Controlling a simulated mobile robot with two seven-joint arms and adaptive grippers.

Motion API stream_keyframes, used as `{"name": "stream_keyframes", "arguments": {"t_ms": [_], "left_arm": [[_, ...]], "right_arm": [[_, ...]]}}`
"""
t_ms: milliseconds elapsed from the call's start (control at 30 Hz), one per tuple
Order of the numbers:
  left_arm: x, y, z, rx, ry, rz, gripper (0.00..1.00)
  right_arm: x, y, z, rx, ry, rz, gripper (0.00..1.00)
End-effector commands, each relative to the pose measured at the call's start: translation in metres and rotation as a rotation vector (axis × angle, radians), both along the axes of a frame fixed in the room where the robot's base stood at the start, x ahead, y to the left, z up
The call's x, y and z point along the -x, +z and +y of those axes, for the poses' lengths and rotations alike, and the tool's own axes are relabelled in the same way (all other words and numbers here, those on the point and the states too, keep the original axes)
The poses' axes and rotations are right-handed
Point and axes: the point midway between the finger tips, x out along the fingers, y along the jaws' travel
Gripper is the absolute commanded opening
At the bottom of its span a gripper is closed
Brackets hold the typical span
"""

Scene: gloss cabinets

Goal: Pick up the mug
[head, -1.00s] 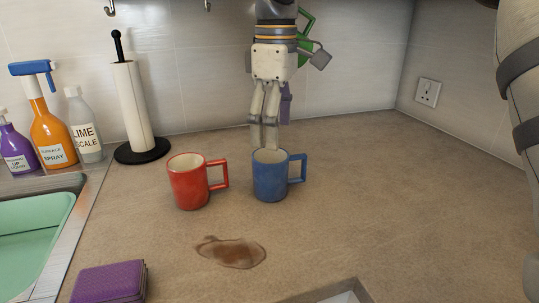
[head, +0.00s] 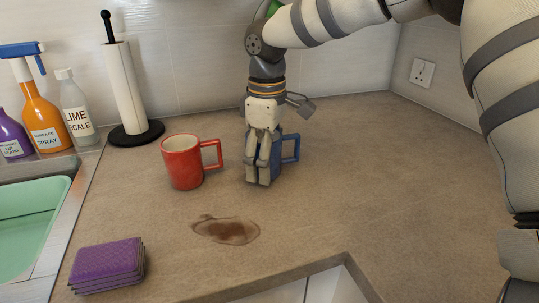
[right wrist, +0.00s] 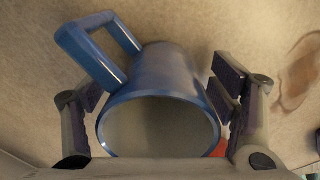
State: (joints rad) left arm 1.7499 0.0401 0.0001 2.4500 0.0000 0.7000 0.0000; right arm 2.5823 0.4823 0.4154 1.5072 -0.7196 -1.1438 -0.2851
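Two mugs stand upright on the counter. The red mug (head: 184,163) is at the left, its handle to the right. The blue mug (head: 277,157) is just right of it, largely hidden behind my right gripper (head: 260,165), with its handle showing at the right. In the right wrist view the blue mug (right wrist: 165,72) lies between the two fingers of my right gripper (right wrist: 160,85), one on each side. The fingers are spread, with a narrow gap at the right one; contact at the left one is unclear. My left gripper is not in view.
A brown spill (head: 227,230) and a stack of purple sponges or cloths (head: 107,265) lie in front. A paper towel holder (head: 125,90), bottles (head: 76,110) and a green basin (head: 25,215) are at the left. The counter right of the blue mug is clear.

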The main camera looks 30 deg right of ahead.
Motion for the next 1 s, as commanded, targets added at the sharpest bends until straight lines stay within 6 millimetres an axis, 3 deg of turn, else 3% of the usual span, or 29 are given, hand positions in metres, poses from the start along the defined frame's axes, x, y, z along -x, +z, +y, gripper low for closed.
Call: {"name": "stream_keyframes", "arguments": {"t_ms": [33, 267, 533, 667, 767, 1000], "left_arm": [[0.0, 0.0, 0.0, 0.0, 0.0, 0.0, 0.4], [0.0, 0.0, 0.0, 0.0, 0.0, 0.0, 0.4], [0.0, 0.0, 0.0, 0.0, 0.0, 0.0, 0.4], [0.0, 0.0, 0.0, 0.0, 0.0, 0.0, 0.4], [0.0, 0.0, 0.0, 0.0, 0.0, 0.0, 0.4], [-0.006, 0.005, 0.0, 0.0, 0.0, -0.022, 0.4]], "right_arm": [[0.0, 0.0, 0.0, 0.0, 0.0, 0.0, 0.7], [0.0, 0.0, 0.0, 0.0, 0.0, 0.0, 0.18], [0.0, 0.001, 0.0, 0.0, 0.0, 0.0, 0.18], [-0.001, 0.01, 0.0, 0.0, -0.001, 0.0, 0.18], [-0.001, 0.03, 0.0, 0.0, -0.002, -0.002, 0.18], [0.042, 0.099, 0.035, 0.002, 0.003, -0.007, 0.18]]}}
